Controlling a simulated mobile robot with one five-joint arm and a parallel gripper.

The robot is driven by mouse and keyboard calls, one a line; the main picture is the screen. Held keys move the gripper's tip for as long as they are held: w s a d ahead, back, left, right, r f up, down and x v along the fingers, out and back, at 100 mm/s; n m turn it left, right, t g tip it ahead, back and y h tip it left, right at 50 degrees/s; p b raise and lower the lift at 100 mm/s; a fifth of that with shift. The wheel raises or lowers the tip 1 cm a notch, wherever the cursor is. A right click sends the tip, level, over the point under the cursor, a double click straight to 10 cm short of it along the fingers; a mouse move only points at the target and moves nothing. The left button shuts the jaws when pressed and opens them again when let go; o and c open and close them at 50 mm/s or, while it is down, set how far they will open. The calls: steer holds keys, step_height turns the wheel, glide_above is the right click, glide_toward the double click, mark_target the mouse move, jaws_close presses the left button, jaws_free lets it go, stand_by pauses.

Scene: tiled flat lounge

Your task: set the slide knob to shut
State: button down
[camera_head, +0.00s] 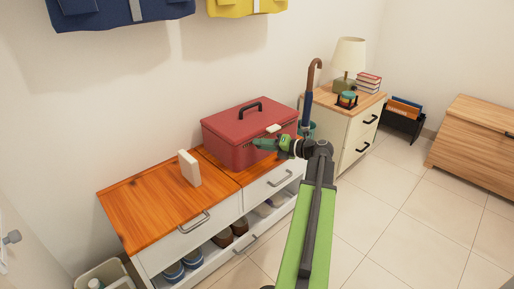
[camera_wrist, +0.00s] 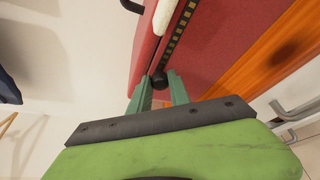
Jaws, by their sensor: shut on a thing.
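The red box (camera_head: 228,125) with a black top handle sits on the wooden top of the white cabinet. Its front carries a dark strip with yellow marks (camera_wrist: 177,32), seen in the wrist view. The round black slide knob (camera_wrist: 158,80) is at the lower end of that strip in the wrist view. My gripper (camera_wrist: 161,89) is shut on the knob, with a green finger on either side. In the head view my gripper (camera_head: 267,145) is at the box's front and hides the knob.
A whitish latch-like piece (camera_head: 273,128) is on the box front near the lid. A white block (camera_head: 189,168) stands on the cabinet top (camera_head: 145,205). An umbrella (camera_head: 309,95) stands right of the box, by a drawer unit (camera_head: 350,130) with a lamp. Floor in front is clear.

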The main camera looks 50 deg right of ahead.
steer(key=shift+s+d, duration=0.1)
steer(key=shift+d, duration=0.75)
steer(key=c, duration=1.2)
jaws_free()
steer(key=p+v, duration=0.3)
steer(key=v, duration=1.4)
steer(key=shift+s+p, duration=0.15)
steer(key=shift+p, duration=0.2)
steer(key=shift+r, duration=0.1)
